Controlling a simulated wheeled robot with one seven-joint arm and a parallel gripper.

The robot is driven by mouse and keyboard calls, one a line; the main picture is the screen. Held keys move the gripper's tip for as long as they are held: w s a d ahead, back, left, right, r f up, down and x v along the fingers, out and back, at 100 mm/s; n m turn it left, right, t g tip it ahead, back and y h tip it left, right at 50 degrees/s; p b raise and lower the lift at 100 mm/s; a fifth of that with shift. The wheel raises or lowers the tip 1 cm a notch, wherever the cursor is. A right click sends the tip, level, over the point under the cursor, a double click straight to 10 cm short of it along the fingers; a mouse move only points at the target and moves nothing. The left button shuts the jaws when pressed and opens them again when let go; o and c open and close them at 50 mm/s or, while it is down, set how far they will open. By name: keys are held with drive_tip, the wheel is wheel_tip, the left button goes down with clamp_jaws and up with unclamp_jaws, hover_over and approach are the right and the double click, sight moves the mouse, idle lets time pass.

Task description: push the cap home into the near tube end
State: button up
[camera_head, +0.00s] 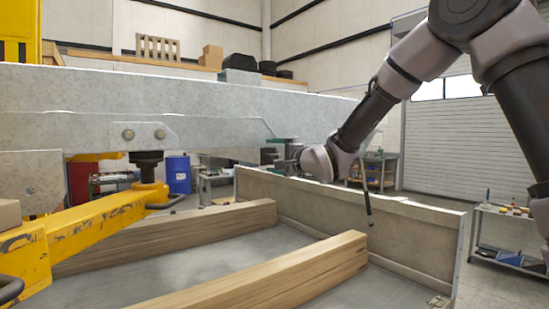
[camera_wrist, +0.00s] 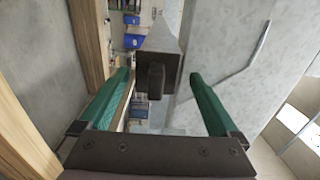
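In the wrist view a grey square tube (camera_wrist: 162,36) points toward me. A dark square cap (camera_wrist: 171,67) with a stubby black tab covers its near end. I cannot tell how deep the cap sits. My gripper (camera_wrist: 158,78) has two green fingers spread wide, one on each side of the cap, with visible gaps to it. In the head view my gripper (camera_head: 281,151) is at the right end of the long grey trailer beam (camera_head: 190,98); a small dark shape there may be the cap, but it is too small to tell.
A yellow frame arm (camera_head: 110,215) reaches in from the left. Wooden beams (camera_head: 270,270) lie below, beside a low grey wall panel (camera_head: 400,235). A blue drum (camera_head: 178,174) and a shelf cart (camera_head: 510,235) stand farther off. In the wrist view the grey beam fills the right side.

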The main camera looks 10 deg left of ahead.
drive_tip(key=shift+s+d, duration=0.1)
drive_tip(key=v, duration=1)
drive_tip(key=shift+s+d, duration=0.15)
drive_tip(key=shift+d, duration=0.1)
drive_tip(key=s+d+r+n+h, duration=0.1)
drive_tip(key=d+h, duration=0.8)
drive_tip(key=d, duration=1.4)
drive_tip(key=s+d+f+n+g+h, duration=0.1)
drive_tip(key=s+d+g, duration=0.1)
drive_tip(key=s+d, duration=0.4)
drive_tip(key=s+d+f+n+g+h, duration=0.1)
drive_tip(key=s+d, duration=0.5)
drive_tip(key=s, duration=0.7)
drive_tip(key=shift+s+f+n+g, duration=0.15)
drive_tip(key=shift+f+n+g, duration=0.35)
drive_tip(key=shift+n+g, duration=0.3)
